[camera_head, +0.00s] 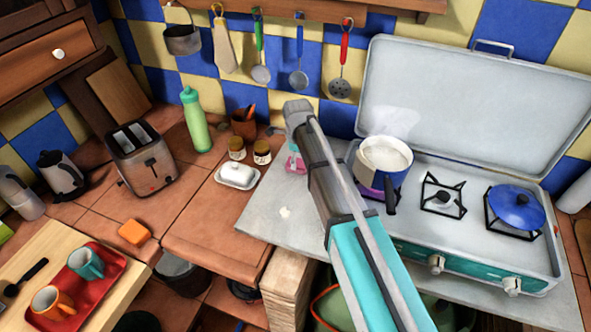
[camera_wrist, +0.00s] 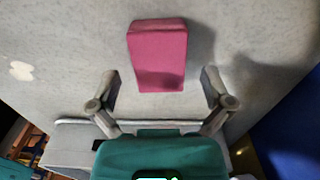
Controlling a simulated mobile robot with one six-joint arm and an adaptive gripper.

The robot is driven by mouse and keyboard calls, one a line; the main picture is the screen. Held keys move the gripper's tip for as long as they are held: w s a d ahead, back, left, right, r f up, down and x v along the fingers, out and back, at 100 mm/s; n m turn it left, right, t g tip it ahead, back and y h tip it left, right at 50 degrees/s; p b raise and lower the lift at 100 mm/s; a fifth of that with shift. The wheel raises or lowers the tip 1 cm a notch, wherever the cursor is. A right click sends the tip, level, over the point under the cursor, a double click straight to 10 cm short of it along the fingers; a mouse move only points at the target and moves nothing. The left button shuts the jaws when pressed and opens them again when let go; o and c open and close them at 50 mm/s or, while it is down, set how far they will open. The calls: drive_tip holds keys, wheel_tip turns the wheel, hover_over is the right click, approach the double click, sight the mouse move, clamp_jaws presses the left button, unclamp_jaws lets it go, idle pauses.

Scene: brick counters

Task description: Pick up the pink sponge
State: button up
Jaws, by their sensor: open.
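The pink sponge (camera_wrist: 157,55) lies on a pale grey surface in the wrist view, upper middle, as a plain block. My gripper (camera_wrist: 160,88) is open, with one finger to the left and one to the right of the sponge's near end. The fingers are apart from the sponge and nothing is held. In the head view my arm covers most of that spot. Only a small patch of pink (camera_head: 291,167) shows at the left of the arm's end, on the grey counter (camera_head: 258,222).
A stove with a raised lid (camera_head: 470,95) stands right of my arm, with a pot (camera_head: 383,160) close by and a blue-lidded pan (camera_head: 516,207). Small jars (camera_head: 262,152) and a butter dish (camera_head: 237,176) stand left. Utensils hang above. The grey counter's front left is mostly clear.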

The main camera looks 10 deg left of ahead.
drive_tip(key=shift+f+b, duration=0.75)
drive_tip(key=shift+f, duration=0.25)
drive_tip(key=c, duration=0.9)
